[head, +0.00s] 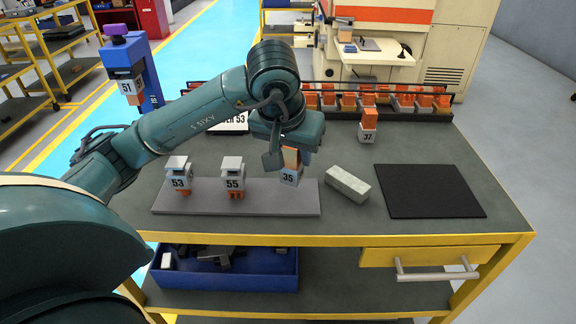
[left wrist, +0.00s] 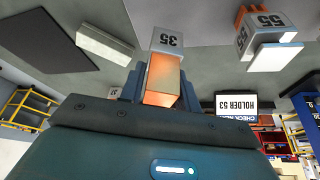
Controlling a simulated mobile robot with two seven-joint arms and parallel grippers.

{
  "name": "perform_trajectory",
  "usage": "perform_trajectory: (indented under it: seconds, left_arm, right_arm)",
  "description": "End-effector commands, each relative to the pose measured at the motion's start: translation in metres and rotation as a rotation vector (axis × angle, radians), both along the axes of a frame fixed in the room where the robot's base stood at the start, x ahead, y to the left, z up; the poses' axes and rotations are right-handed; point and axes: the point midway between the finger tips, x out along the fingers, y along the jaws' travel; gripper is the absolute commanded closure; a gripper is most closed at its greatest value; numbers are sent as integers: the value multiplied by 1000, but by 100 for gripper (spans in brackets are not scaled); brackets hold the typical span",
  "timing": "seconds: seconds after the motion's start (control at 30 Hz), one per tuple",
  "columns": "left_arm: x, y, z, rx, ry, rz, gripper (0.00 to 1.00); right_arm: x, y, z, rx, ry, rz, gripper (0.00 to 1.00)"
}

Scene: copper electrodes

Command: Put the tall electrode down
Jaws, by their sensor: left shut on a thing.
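My left gripper (head: 284,152) is shut on the copper block of electrode 35 (head: 290,177), over the right end of the grey plate (head: 205,200). Its white numbered holder is at the bottom and the copper (left wrist: 162,78) is at the top, between the fingers (left wrist: 160,92). I cannot tell whether it touches the plate. Electrodes 53 (head: 178,176) and 55 (head: 233,177) stand on the plate with copper downward; 55 also shows in the left wrist view (left wrist: 262,35). My right gripper is not in view.
A pale block (head: 347,183) lies right of the plate, beside a black mat (head: 430,190). Electrode 37 (head: 368,132) stands farther back, before a rack (head: 400,103) of orange pieces. A "HOLDER 53" screen (left wrist: 236,104) stands behind my gripper. Electrode 51 (head: 131,87) hangs on a blue stand (head: 143,62).

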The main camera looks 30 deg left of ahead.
Motion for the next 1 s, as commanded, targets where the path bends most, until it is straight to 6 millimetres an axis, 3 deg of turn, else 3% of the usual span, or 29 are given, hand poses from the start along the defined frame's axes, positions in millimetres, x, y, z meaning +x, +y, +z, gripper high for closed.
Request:
perform_trajectory:
  seconds: [0.27,0.7,0.73,1.0]
  left_arm:
    - [0,0,-37,-1,1,-1,100]
    - [0,0,-44,0,-3,-1,100]
    - [0,0,-43,0,0,-1,65]
    - [0,0,-42,0,1,-1,46]
  right_arm:
    - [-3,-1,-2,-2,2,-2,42]
    - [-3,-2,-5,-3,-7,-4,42]
    - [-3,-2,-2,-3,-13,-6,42]
    - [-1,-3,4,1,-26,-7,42]
